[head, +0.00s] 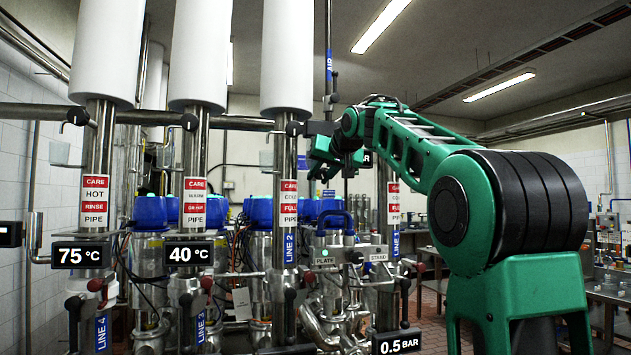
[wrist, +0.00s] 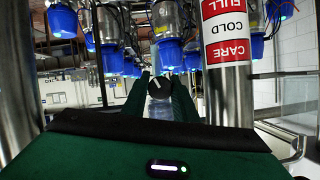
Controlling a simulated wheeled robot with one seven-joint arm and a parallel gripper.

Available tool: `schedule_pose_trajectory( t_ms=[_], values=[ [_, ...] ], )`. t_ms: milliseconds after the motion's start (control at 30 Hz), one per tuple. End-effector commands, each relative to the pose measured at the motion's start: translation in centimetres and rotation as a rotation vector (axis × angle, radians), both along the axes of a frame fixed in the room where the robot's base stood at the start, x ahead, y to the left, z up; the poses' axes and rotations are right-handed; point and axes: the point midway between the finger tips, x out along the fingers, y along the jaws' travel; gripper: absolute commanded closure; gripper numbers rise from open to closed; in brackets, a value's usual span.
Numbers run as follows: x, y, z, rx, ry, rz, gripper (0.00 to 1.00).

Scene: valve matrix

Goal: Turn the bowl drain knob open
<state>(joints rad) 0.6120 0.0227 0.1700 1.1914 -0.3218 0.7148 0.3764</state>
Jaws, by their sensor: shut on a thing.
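A black round knob (wrist: 160,88) with a white pointer line shows in the wrist view, between the tips of my two dark green fingers. My gripper (wrist: 161,93) is shut on this knob. The pointer line looks slightly tilted from upright in that picture. No label for the knob is readable, so I cannot tell its marked positions. In the head view my gripper (head: 322,158) is small and dark, beside the third white-topped pipe, and the knob cannot be made out there.
Steel pipes (head: 288,190) with red and white CARE labels stand at the left and middle. A pipe with a CARE COLD label (wrist: 228,60) stands close right of my gripper. Blue-capped steel units (head: 335,225) and a PLATE/STAND panel (head: 350,254) are below. Steel tables (head: 605,290) are at right.

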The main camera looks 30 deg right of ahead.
Motion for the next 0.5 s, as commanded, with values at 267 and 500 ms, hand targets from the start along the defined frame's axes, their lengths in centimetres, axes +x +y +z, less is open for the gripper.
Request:
schedule_pose_trajectory(
  t_ms=[267, 500],
  values=[
    [0.07, 0.58, 0.29, -0.252, 0.066, 0.008, 0.96],
    [0.06, 0.55, 0.31, -0.471, 0.127, 0.007, 0.96]
  ],
)
